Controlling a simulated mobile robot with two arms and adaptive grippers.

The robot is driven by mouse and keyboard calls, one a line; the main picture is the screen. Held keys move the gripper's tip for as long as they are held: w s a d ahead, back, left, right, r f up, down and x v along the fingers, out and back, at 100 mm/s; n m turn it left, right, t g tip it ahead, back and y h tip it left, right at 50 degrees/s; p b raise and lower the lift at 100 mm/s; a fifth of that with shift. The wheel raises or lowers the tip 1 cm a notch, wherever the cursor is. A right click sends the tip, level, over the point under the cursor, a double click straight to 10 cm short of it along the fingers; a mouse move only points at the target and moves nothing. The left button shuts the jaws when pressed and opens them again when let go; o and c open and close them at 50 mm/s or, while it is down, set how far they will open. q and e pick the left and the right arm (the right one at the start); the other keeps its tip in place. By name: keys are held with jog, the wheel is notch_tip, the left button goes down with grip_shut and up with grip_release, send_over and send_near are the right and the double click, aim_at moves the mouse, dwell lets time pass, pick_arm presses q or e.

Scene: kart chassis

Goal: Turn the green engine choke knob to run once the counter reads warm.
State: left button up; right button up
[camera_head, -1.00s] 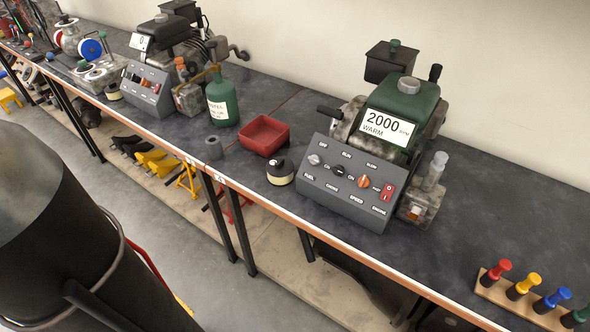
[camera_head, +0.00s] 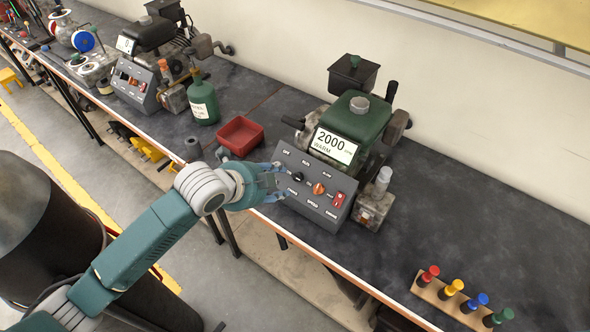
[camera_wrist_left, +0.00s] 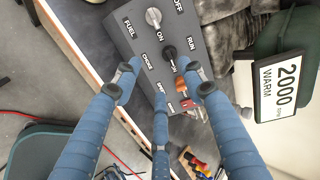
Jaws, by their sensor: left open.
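The green engine (camera_head: 362,117) stands on the bench, and its counter (camera_head: 334,145) reads 2000 and WARM. Its grey sloped panel (camera_head: 325,208) carries a black choke knob (camera_head: 297,178) with RUN and ON marks; I cannot tell clearly which mark it faces. In the left wrist view the choke knob (camera_wrist_left: 169,53) shows beyond my spread fingers, below the grey fuel knob (camera_wrist_left: 153,17) and above the orange speed knob (camera_wrist_left: 183,85). My left gripper (camera_head: 280,181) is open and empty, at the panel's left side near the choke knob. I see no clear contact. My right gripper is not in view.
A red tray (camera_head: 240,136) and a green bottle (camera_head: 203,100) stand left of the engine. A red engine switch (camera_head: 338,199) is at the panel's right. A rack of coloured handles (camera_head: 430,290) lies at front right.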

aim_at(295, 177)
pick_arm(q)
jog(key=shift+m, duration=0.7)
jog(key=x, duration=0.2)
jog(key=d+p+x, duration=0.1)
jog(key=x, duration=0.2)
jog(key=r+x, duration=0.1)
jog(key=x, duration=0.2)
jog(key=shift+w+d+p, duration=0.25)
jog(key=shift+w+p, duration=0.05)
jog(key=shift+w, duration=0.05)
jog(key=shift+w+d+f, duration=0.15)
jog(key=shift+w+f, duration=0.15)
jog(key=shift+f, duration=0.1)
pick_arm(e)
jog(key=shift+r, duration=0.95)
